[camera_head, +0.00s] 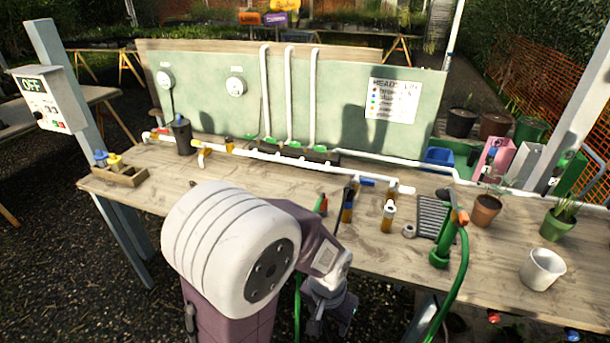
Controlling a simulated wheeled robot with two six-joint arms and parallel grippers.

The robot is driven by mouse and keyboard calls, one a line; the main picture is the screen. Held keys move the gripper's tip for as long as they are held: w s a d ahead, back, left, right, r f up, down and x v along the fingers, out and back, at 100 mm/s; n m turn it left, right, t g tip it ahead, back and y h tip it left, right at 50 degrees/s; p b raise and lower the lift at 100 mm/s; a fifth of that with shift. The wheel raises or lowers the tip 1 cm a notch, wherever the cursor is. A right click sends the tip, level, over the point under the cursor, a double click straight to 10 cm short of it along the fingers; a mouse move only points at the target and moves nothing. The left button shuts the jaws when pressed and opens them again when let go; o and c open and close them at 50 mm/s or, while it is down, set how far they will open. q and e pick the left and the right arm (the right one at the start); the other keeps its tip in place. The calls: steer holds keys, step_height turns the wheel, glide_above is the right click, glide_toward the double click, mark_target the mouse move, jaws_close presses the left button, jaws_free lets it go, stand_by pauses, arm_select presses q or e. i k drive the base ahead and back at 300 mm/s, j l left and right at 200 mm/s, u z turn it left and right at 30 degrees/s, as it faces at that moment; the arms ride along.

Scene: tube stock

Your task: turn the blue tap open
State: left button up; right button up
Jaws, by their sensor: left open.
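A blue handle (367,182), which looks like the blue tap, lies beside the white pipe (270,157) near the pipe's right end, above the bench. Its lever looks roughly in line with the pipe. A dark and orange fitting (348,205) hangs just left of it. My left gripper (326,312) is low in the middle of the view, in front of the bench's near edge and clearly apart from the blue handle. It is open and appears empty; its fingers are small and partly shadowed. My right gripper is out of view.
A green-handled hose sprayer (440,252), a dark grate (432,216), a terracotta pot (485,210) and a white pot (542,269) stand at right. A wooden box (124,177) and a dark cup (182,136) are at left. The bench (245,182) has bare wood left of centre.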

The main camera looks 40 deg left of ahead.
mark_target(371, 183)
steer(key=u, duration=0.75)
